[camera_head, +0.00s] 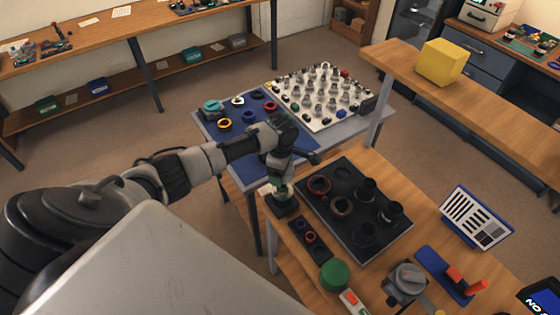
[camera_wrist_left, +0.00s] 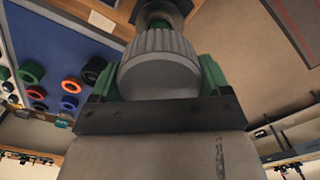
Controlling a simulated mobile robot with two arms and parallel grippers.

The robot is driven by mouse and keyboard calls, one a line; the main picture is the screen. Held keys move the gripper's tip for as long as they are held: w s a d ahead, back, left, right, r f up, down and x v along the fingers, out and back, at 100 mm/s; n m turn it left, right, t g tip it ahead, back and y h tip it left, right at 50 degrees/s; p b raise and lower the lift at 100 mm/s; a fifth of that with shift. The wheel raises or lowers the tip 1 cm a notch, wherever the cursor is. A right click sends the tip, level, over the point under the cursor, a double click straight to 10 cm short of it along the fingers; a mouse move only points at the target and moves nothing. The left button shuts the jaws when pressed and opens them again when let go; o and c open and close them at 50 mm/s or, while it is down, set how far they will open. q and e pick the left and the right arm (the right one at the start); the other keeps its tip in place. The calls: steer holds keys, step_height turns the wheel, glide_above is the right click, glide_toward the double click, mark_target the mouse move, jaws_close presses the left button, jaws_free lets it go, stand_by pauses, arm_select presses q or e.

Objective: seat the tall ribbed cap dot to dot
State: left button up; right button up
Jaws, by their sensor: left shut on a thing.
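My left gripper (camera_head: 279,172) is shut on a grey ribbed cap, low at the near left edge of the wooden bench. In the left wrist view the ribbed cap (camera_wrist_left: 158,66) sits between the green fingers of the left gripper (camera_wrist_left: 158,82). Just beyond the cap, a greenish cylindrical part on a dark stand (camera_head: 284,206) lines up roughly with it. I cannot tell whether cap and part touch. No alignment dots can be made out. In the head view the cap is mostly hidden by the gripper. My right gripper is in neither view.
A black tray (camera_head: 377,246) with several dark rings stands right of the stand. A small dark tray (camera_head: 296,239) with coloured rings and a green round thing (camera_head: 334,275) lie nearer. Behind, a table carries a blue mat (camera_head: 228,145) with rings and a white board (camera_head: 298,116) of small parts.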

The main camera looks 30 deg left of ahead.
arm_select(q)
steer(key=shift+d+f+b, duration=0.15)
steer(key=shift+f+b, duration=0.35)
steer(key=shift+b, duration=0.1)
steer(key=shift+f+b, duration=0.25)
steer(key=shift+b, duration=0.1)
steer(key=shift+f+b, duration=0.3)
steer(key=shift+b, duration=0.05)
step_height(320, 180, down, 2)
steer(key=b, duration=0.3)
steer(key=shift+f, duration=1.05)
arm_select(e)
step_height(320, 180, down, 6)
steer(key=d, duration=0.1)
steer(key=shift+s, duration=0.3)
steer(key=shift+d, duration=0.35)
arm_select(q)
steer(key=shift+r, duration=0.1)
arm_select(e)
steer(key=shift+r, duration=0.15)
